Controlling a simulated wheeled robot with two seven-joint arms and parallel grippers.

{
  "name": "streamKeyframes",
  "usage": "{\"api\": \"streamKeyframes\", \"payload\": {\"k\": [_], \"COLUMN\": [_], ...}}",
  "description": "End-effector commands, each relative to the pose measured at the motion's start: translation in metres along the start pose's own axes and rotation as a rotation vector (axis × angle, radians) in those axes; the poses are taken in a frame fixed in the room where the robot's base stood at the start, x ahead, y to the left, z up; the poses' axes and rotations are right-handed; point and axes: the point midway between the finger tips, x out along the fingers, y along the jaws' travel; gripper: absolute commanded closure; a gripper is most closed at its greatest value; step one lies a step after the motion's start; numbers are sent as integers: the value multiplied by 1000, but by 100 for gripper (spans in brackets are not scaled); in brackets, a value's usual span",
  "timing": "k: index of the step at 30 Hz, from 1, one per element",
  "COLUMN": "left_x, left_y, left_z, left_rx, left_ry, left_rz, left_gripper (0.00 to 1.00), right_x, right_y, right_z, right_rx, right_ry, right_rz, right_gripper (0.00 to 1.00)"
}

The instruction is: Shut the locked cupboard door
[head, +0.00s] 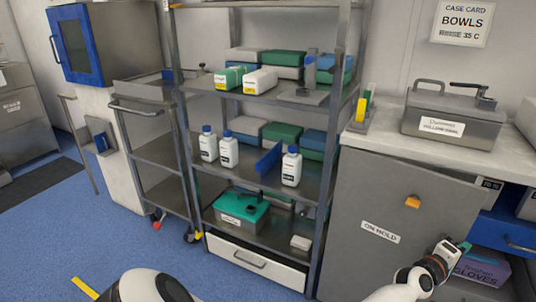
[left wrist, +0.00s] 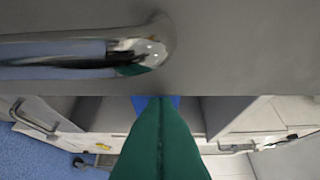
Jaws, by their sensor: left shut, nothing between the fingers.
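In the left wrist view the shut green fingers (left wrist: 160,135) point past the straight edge of a grey panel (left wrist: 250,45). A chrome bar handle (left wrist: 70,50) is on that panel, beside the fingers. I cannot tell whether the fingers touch the panel, or how far the door stands open. My right gripper is not seen.
A purple gloves box (head: 482,267) and a blue drawer (head: 505,232) are right of the door. A steel box (head: 452,115) stands on the counter (head: 385,147). A shelf rack (head: 325,150) and a trolley (head: 150,105) stand left. Blue floor (head: 75,235) is open at left.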

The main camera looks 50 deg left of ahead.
Motion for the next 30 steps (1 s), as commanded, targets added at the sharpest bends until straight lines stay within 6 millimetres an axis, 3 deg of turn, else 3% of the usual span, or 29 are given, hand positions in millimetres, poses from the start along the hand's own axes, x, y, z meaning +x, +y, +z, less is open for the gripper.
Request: {"api": "streamKeyframes", "payload": {"k": [9,30], "left_x": [25,27], "left_y": [1,0], "left_z": [12,15], "left_rx": [0,1], "left_ry": [-58,-67], "left_rz": [0,0], "left_gripper": [100,100], "right_x": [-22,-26], "right_y": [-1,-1], "right_z": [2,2], "right_rx": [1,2], "right_ry": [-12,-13], "right_rz": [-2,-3], "right_gripper": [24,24]}}
